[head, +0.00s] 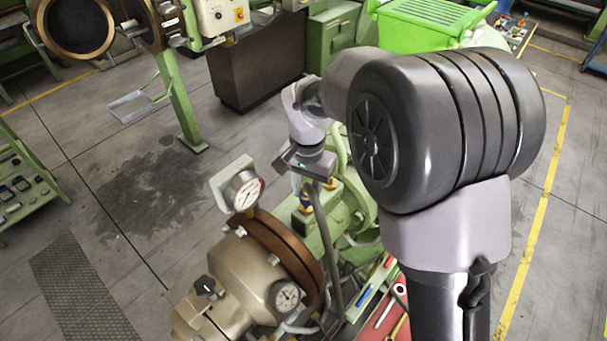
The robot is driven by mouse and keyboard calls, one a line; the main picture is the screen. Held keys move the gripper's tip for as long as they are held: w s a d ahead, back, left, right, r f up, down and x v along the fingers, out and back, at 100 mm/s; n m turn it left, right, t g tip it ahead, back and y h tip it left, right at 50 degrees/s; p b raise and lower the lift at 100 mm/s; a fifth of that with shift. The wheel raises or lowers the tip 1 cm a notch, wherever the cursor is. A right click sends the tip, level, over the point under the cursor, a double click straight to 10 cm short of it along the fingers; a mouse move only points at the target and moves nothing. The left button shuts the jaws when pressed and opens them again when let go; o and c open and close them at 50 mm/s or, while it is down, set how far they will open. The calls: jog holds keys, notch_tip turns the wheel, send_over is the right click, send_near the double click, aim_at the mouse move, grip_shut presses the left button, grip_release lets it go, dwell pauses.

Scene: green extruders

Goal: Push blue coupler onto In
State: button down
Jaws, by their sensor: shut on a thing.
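No "In" label is readable.
A pressure gauge (244,191) stands close to the left of the gripper. A beige housing (237,275) with a brown flange and a second gauge (286,296) lies in front. A red tray (377,318) holds tools. Open floor lies left.

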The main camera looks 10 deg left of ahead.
jog(key=shift+d+f, duration=0.1)
jog(key=shift+f, duration=0.1)
jog(key=shift+f+b, duration=0.7)
jog(key=shift+w, duration=0.1)
jog(key=shift+r, duration=0.2)
jog(key=c, duration=0.9)
grip_release()
jog(key=shift+w, duration=0.1)
jog(key=shift+c, duration=0.2)
